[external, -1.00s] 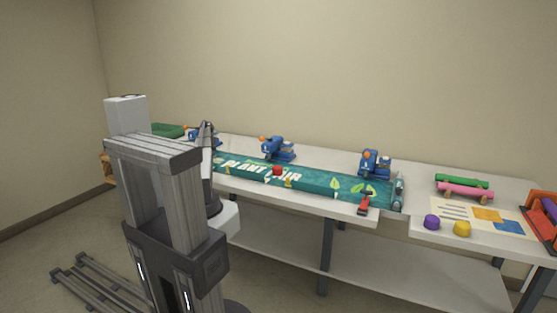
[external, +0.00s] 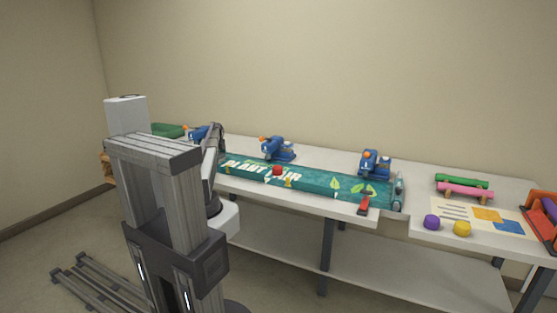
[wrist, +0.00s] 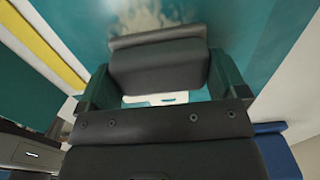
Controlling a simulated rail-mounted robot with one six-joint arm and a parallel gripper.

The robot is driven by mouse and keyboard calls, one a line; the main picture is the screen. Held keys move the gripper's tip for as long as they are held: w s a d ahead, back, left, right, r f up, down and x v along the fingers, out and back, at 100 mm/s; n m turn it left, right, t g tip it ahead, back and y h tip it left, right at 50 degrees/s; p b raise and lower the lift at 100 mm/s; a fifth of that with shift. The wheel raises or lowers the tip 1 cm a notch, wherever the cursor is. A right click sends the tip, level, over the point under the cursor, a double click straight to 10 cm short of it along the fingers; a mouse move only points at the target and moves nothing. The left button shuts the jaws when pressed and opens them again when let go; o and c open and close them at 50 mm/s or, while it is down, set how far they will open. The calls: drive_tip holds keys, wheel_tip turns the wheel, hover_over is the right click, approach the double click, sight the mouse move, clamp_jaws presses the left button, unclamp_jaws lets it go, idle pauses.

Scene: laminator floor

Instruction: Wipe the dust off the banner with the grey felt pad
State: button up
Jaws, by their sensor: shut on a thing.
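The teal banner (external: 318,182) lies along the table, with white lettering, leaf shapes and small yellow shapes. In the wrist view the banner (wrist: 270,30) fills the upper part, and a pale hazy patch of dust (wrist: 150,14) shows on it beyond the pad. My gripper (wrist: 158,70) is shut on the grey felt pad (wrist: 158,62), a dark grey block with a lighter grey edge. The pad is at the banner; I cannot tell whether it touches. In the external view my arm reaches over the banner's left end, and its column hides the gripper and pad.
Blue clamp-like devices (external: 277,149) (external: 375,163) stand along the banner's back edge. A small red thing (external: 277,171) is on the banner and a red tool (external: 364,205) at its front edge. Purple (external: 431,222) and yellow (external: 462,228) pieces lie at the right.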

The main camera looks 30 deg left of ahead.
sight(221, 163)
drive_tip(key=shift+w+d, duration=0.2)
drive_tip(key=shift+d, duration=1.8)
drive_tip(key=shift+s+f, duration=0.1)
drive_tip(key=shift+s, duration=1.3)
drive_tip(key=shift+a, duration=1.8)
drive_tip(key=shift+s+a, duration=0.15)
drive_tip(key=shift+a, duration=1.85)
drive_tip(key=shift+s+a, duration=0.15)
drive_tip(key=shift+a, duration=1.85)
drive_tip(key=shift+f, duration=0.1)
drive_tip(key=shift+c, duration=0.4)
drive_tip(key=shift+w+d, duration=0.2)
drive_tip(key=shift+d, duration=2.75)
drive_tip(key=shift+w+d, duration=0.2)
drive_tip(key=shift+d, duration=2.75)
wheel_tip(221, 163, up, 6)
drive_tip(key=p, duration=0.6)
drive_tip(key=shift+a, duration=0.1)
